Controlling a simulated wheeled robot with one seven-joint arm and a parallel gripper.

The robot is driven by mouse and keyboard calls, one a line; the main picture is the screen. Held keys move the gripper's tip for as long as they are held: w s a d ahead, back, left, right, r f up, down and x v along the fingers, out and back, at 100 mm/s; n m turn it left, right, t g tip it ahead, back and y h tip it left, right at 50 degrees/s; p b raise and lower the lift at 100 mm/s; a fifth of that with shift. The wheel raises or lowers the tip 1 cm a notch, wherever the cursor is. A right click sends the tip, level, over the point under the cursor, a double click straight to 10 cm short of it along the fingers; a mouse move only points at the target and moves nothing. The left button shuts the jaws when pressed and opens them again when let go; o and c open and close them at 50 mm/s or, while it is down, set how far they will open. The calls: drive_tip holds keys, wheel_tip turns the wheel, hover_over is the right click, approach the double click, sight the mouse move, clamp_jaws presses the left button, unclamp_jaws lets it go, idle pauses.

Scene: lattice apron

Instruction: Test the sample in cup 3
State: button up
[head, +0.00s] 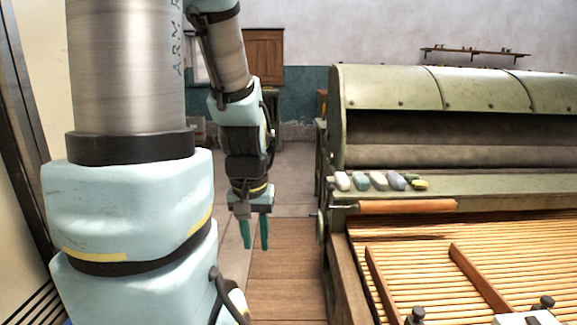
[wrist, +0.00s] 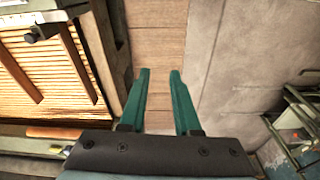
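No cup is recognisable in either view, and no number 3 can be read. My gripper (head: 256,246) hangs pointing down over the floor, left of the slatted machine. Its two green fingers also show in the wrist view (wrist: 160,72), apart, with only floor between them. It is open and empty.
A green machine (head: 435,88) with a slatted wooden bed (head: 420,255) fills the right. Several coloured blocks (head: 377,180) lie on its ledge above a wooden roller (head: 408,206). A white item (head: 530,318) is cut off at lower right. Plank floor (head: 285,265) beside the machine is clear.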

clamp_jaws()
idle(1.1)
